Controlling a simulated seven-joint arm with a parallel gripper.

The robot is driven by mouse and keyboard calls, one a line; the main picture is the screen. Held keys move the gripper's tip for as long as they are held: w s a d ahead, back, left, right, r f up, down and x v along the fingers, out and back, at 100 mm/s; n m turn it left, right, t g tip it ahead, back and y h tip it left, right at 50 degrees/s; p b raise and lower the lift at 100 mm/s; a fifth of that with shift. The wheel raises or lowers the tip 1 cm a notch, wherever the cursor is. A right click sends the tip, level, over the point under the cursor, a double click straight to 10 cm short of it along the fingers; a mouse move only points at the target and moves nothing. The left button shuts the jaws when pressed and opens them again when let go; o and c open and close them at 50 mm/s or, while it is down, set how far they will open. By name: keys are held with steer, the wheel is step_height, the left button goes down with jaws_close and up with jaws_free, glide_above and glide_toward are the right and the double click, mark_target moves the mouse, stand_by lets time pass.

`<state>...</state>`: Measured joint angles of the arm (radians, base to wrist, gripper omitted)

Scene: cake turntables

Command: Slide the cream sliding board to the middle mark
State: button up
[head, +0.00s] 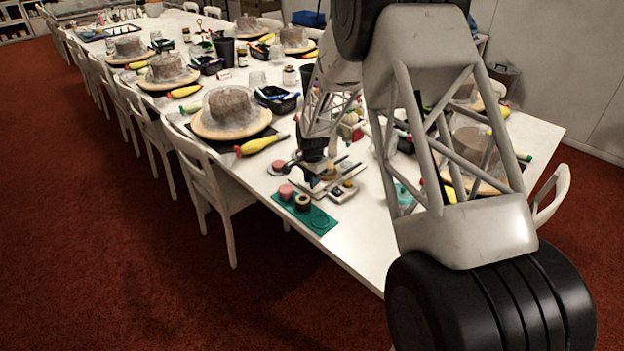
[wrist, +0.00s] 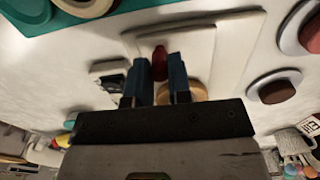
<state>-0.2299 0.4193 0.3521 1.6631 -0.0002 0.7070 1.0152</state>
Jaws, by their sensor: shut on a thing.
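The cream sliding board (wrist: 195,42) shows as a pale flat piece in the wrist view, beneath and beyond my fingers. A dark red knob (wrist: 159,64) stands over it. My gripper (wrist: 161,60) is shut on this knob, with one blue finger on each side. A round tan disc (wrist: 178,92) shows partly behind the right finger. In the head view my gripper (head: 315,165) is low over the pale sliding fixture (head: 325,186) near the table's front. My gripper hides part of the fixture, and I cannot make out the middle mark in either view.
A teal mat (head: 318,220) with a pink and a brown round piece lies in front of the fixture. A small dark box (head: 343,191) is beside it. A yellow piping bag (head: 262,144) and a covered cake on a turntable (head: 212,133) are to the left.

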mark_target(335, 170)
steer(key=shift+w+d, duration=0.1)
steer(key=shift+w, duration=0.05)
steer(key=shift+w+d, duration=4.05)
steer(key=shift+w, duration=0.05)
steer(key=shift+r, duration=0.1)
steer(key=o, duration=0.8)
steer(key=shift+c, duration=0.2)
